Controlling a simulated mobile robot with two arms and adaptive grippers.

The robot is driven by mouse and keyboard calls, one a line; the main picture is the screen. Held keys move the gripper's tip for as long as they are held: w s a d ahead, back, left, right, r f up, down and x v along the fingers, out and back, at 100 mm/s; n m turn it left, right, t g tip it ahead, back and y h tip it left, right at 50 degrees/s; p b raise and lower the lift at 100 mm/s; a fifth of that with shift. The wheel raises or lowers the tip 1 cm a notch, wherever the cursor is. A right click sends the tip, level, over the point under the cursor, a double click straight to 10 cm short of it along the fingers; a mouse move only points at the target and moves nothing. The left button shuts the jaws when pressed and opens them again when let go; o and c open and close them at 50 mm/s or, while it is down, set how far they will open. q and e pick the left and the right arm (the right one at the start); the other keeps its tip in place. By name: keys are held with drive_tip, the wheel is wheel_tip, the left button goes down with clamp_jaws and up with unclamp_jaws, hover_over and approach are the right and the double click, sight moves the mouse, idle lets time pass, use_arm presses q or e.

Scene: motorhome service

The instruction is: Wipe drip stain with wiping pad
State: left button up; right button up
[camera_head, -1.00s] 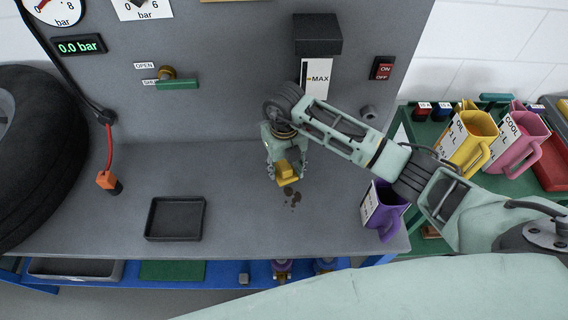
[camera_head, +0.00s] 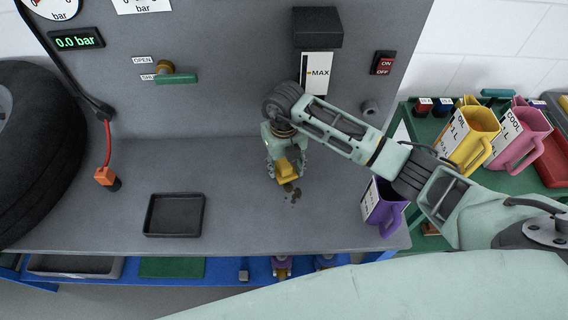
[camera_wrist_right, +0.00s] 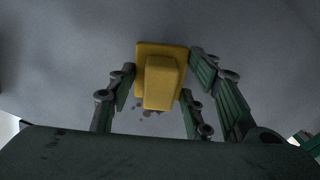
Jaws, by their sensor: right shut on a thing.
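The yellow wiping pad (camera_head: 286,171) is held in my right gripper (camera_head: 286,166), low over the grey worktop. The right wrist view shows the pad (camera_wrist_right: 161,78) between the fingers of my right gripper (camera_wrist_right: 158,90). The drip stain (camera_head: 293,194) is a group of small dark brown spots on the worktop, just in front of the pad. Part of the stain (camera_wrist_right: 147,111) shows beside the pad in the right wrist view; the pad hides some of it. I cannot tell whether the pad touches the worktop. My left gripper is not in view.
A black tray (camera_head: 175,215) lies on the worktop (camera_head: 235,225) at the left. A purple jug (camera_head: 384,206) stands near the right edge. A tyre (camera_head: 35,155) and an orange-ended hose (camera_head: 106,177) are at the far left. The worktop between tray and stain is clear.

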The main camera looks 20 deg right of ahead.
drive_tip(key=shift+f+b, duration=0.6)
drive_tip(key=shift+f, duration=0.2)
